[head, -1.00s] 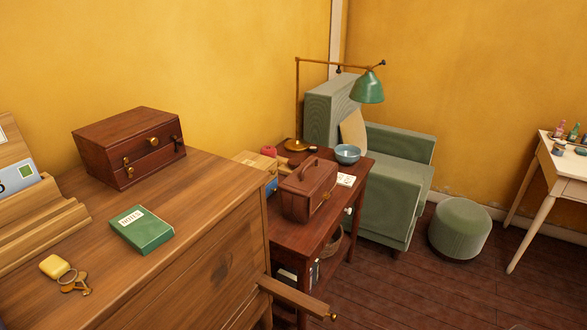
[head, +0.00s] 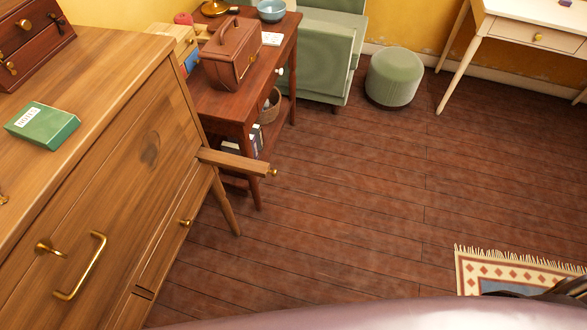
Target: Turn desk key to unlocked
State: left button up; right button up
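The wooden desk (head: 120,150) stands at the left, with its large slanted front panel shut. A small brass fitting (head: 49,248), which may be the key in its lock, sits on the panel's lower left. I cannot tell which way it is turned. A brass bar handle (head: 80,266) is right of it. A wooden support arm (head: 232,161) with a brass knob sticks out from the desk's right end. A bit of a brass object (head: 2,198) shows on the desk top at the picture's left edge. Neither of my grippers is in view.
A green box (head: 42,126) and a dark wooden chest (head: 30,40) lie on the desk top. A side table (head: 284,45) with a brown case (head: 232,55) stands beyond. A green stool (head: 394,78) and fringed rug (head: 515,268) are to the right. The floor between is clear.

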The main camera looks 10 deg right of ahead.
aim_at(53, 251)
jog(key=u, duration=0.45)
jog(key=j+u, duration=0.1)
jog(key=u, duration=0.75)
jog(key=j+u, duration=0.1)
jog(key=u, duration=0.3)
jog(key=i, duration=0.05)
